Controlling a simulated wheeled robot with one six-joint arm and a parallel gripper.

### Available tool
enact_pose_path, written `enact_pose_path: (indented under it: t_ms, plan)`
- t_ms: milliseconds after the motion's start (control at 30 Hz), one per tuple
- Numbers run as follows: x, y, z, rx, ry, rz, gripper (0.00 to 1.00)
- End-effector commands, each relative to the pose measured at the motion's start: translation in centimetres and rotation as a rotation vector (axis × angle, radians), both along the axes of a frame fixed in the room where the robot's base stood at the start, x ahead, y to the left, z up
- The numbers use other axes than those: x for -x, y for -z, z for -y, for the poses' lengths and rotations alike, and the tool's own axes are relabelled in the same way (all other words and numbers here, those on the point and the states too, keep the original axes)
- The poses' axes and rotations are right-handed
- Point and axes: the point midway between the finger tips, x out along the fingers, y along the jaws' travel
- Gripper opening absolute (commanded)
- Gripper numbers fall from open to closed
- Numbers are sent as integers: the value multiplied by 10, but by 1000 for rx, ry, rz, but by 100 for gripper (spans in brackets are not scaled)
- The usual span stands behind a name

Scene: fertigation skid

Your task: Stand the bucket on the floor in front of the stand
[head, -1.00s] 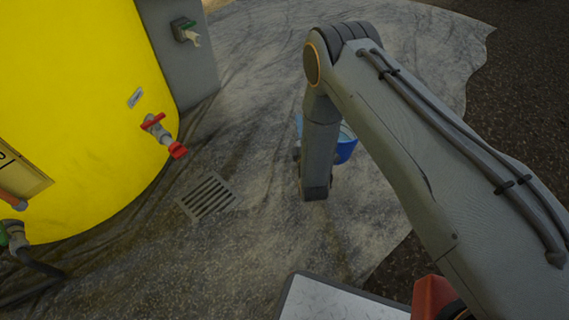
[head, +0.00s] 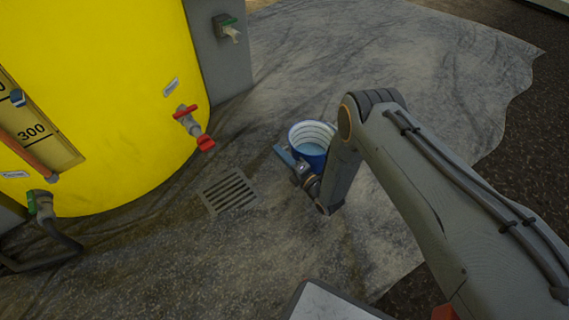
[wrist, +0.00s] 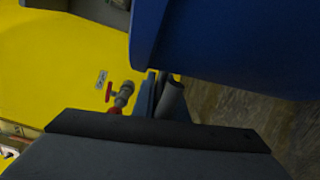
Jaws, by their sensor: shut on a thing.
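The blue bucket (head: 313,146) has a pale ringed inside and light blue liquid in it. It appears roughly upright in the middle of the head view, over the grey sheeted floor; I cannot tell its height above it. My gripper (head: 291,158) is shut on the bucket's near left side, partly hidden by the wrist. In the wrist view the bucket (wrist: 225,45) fills the upper right, beyond my gripper (wrist: 163,80).
A large yellow tank (head: 110,100) fills the left, with a red-handled tap (head: 194,128) sticking out. A floor drain grate (head: 228,192) lies left of the bucket. A dark hose (head: 60,245) runs at lower left. The sheeted floor behind the bucket is clear.

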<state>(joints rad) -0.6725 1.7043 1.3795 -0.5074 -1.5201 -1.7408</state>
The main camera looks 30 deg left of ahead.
Motion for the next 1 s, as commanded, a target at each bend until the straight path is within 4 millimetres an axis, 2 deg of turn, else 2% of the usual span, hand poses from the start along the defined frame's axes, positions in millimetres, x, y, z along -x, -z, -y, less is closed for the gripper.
enact_pose_path:
  t_ms: [167, 400, 833, 867, 900, 967, 1000]
  plan:
    - [-1, 14, -1, -3, 0, 4, 0]
    - [-2, 43, -1, -2, 1, 3, 0]
    - [-1, 48, -1, -3, 1, 3, 0]
    - [-1, 49, 0, 0, 2, 0, 16]
    - [-1, 49, 0, -1, 2, 1, 22]
    - [-1, 48, 0, 0, 2, 0, 31]
    - [-1, 48, 0, 0, 2, 0, 31]
